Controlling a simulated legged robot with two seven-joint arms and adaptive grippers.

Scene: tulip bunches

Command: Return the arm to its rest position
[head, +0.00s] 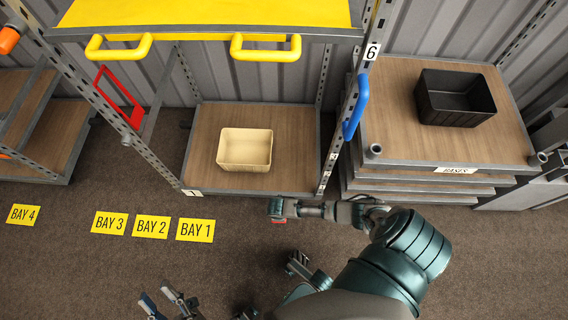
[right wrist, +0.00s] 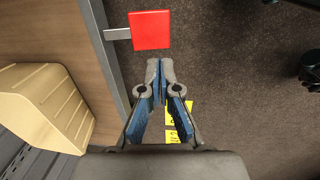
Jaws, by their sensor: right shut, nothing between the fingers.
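My right arm reaches in from the lower right in the head view, and its right gripper (head: 277,209) is in front of the lower shelf's front edge, over the brown floor. In the right wrist view the right gripper (right wrist: 160,66) has its fingertips together with nothing between them. My left gripper (head: 158,297) is low in the head view, over the floor, with its fingers apart and nothing seen between them. No tulips are in view.
A cream bin (head: 245,149) stands on the wooden shelf (head: 205,130); it also shows in the right wrist view (right wrist: 45,105). A black bin (head: 455,98) stands on the stacked bases at right. A red plate (right wrist: 150,30) sits beyond the right fingertips. Floor around the bay labels (head: 152,227) is clear.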

